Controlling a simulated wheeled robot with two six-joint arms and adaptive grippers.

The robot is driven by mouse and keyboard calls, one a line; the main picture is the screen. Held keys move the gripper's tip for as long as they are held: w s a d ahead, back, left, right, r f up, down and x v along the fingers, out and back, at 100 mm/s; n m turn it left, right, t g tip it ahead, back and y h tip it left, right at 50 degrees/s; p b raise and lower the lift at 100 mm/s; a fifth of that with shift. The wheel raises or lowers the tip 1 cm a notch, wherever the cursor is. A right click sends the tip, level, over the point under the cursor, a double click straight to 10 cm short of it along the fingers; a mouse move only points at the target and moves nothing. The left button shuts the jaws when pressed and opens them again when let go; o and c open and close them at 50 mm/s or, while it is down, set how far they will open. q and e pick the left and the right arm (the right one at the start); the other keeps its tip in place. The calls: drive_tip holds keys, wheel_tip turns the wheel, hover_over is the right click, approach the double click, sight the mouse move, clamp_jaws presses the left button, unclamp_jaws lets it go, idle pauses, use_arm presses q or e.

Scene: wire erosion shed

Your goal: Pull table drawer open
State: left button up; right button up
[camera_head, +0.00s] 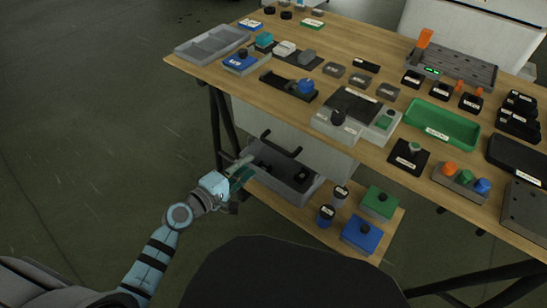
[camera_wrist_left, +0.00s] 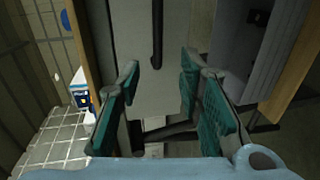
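The table drawer (camera_head: 300,124) is a pale panel under the tabletop, and it looks closed. Its black bar handle (camera_head: 281,144) shows low on the front. In the left wrist view the pale front (camera_wrist_left: 185,25) lies beyond the fingers, with the dark handle bar (camera_wrist_left: 157,35) upright at top centre. My left gripper (camera_head: 244,168) is just left of and below the handle in the head view. In the wrist view its green-padded fingers (camera_wrist_left: 160,66) are spread apart, with nothing held between them. Contact with the handle cannot be told. My right gripper is not in view.
A grey bin (camera_head: 318,186) stands on the lower wooden shelf (camera_head: 262,192), right of my left gripper, with small containers farther right. A dark table leg (camera_head: 226,125) stands close by on the left. The wooden tabletop (camera_head: 345,60) holds many parts. The floor at left is clear.

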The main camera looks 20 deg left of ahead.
use_arm(q)
drive_tip(key=b, duration=0.2)
approach(273, 144)
drive_tip(key=f+x, duration=0.1)
drive_tip(key=x, duration=0.3)
drive_tip(key=b+x, duration=0.1)
drive_tip(key=x, duration=0.5)
drive_tip(key=shift+d+r+b, duration=0.1)
drive_tip(key=shift+b, duration=0.3)
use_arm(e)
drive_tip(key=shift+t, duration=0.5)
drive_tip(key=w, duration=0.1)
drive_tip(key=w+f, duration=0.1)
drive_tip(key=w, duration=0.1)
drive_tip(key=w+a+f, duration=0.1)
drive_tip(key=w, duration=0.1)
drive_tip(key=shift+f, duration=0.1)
use_arm(q)
drive_tip(key=shift+c, duration=0.6)
clamp_jaws()
